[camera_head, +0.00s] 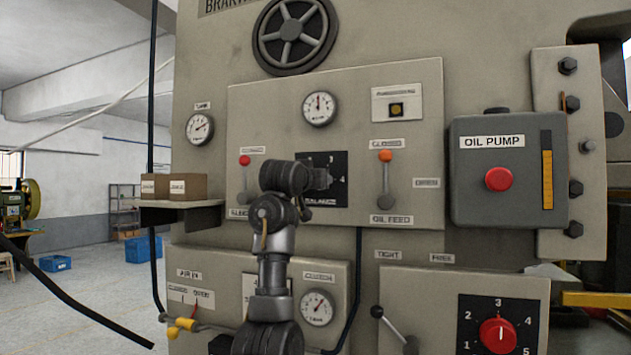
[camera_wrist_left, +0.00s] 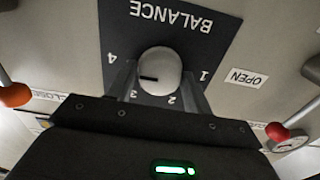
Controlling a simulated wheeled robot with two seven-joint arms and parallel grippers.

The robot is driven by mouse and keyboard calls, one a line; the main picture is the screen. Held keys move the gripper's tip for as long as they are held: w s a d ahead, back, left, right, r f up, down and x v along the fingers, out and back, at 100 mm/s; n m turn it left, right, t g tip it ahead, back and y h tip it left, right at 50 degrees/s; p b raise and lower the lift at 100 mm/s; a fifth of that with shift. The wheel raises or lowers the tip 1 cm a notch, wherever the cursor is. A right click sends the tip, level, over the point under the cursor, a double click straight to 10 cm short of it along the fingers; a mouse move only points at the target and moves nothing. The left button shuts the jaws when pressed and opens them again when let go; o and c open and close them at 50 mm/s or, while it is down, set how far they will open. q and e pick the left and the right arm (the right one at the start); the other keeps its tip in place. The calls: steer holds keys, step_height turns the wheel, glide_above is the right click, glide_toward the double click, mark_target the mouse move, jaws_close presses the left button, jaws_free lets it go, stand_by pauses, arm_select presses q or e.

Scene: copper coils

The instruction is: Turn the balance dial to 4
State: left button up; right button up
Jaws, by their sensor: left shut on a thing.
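The balance dial is a pale round knob (camera_wrist_left: 160,70) on a black plate marked BALANCE with numbers 1 to 4, seen upside down in the left wrist view. Its dark pointer line points left in that view, between the 3 and the 4. My left gripper (camera_wrist_left: 158,82) is shut on the knob, with one finger on each side. In the head view my left gripper (camera_head: 322,178) covers the knob. The black plate (camera_head: 335,198) shows around it, with the 3 and 4 visible. My right gripper is not in view.
A red-tipped lever (camera_head: 245,175) stands left of the plate and an orange-tipped lever (camera_head: 386,175) right of it. The oil pump box (camera_head: 500,180) juts out further right. A shelf with small boxes (camera_head: 185,187) sticks out left. A red-knob dial (camera_head: 497,336) sits lower right.

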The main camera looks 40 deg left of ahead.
arm_select(q)
steer(key=o, duration=1)
steer(key=b+v, duration=0.6)
steer(key=v, duration=0.4)
steer(key=shift+s+d, duration=0.2)
steer(key=shift+s, duration=0.1)
